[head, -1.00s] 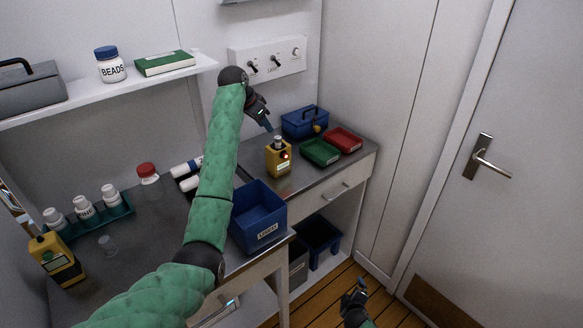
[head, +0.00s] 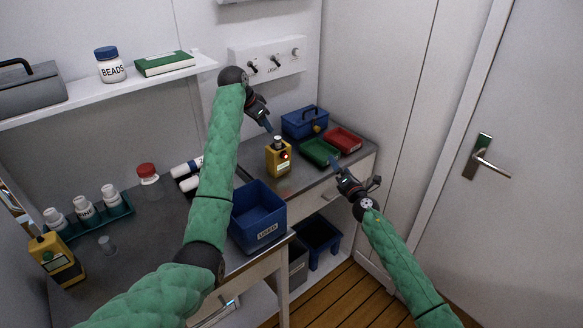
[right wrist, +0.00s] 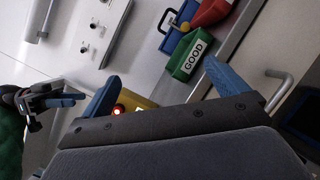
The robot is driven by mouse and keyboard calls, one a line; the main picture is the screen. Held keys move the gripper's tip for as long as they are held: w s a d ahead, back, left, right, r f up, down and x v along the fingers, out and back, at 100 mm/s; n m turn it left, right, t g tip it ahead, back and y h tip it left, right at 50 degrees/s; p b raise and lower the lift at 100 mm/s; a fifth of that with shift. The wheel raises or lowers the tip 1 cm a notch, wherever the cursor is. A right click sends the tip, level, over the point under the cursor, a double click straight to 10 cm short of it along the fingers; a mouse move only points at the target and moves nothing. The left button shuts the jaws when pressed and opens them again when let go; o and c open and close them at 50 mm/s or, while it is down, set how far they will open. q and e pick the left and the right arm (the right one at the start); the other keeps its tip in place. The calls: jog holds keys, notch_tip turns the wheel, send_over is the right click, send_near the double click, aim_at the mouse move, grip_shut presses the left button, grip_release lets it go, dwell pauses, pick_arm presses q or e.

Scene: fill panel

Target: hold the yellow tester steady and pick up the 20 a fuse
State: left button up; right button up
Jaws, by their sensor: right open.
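The yellow tester (head: 278,160) stands upright on the back worktop, with a red light on it and a grey piece on top. In the right wrist view the tester (right wrist: 136,99) is partly hidden behind my gripper. My left gripper (head: 267,125) is just behind and left of the tester's top, apparently not touching it; its jaw opening is unclear. It also shows in the right wrist view (right wrist: 62,98). My right gripper (head: 345,168) is open and empty near the worktop's front edge, right of the tester. Its blue fingers are wide apart (right wrist: 162,88). I cannot make out the 20 A fuse.
A green tray (head: 320,152) labelled GOOD in the wrist view, a red tray (head: 344,140) and a blue toolbox (head: 305,122) are near the tester. A blue bin (head: 258,215) stands in front. Another yellow device (head: 57,260) is at far left. A door handle (head: 482,157) is right.

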jog(key=w+a+r+n+y, duration=0.3)
jog(key=r+n, duration=0.3)
jog(key=n+g+y, duration=0.3)
jog(key=n+g, duration=0.1)
jog(key=n, duration=0.4)
send_near(283, 160)
jog(key=x, duration=0.5)
jog(key=shift+w+a+r, duration=0.1)
jog(key=shift+w, duration=0.05)
jog(key=shift+x, duration=3.8)
jog(key=shift+f, duration=0.2)
jog(key=c, duration=1.2)
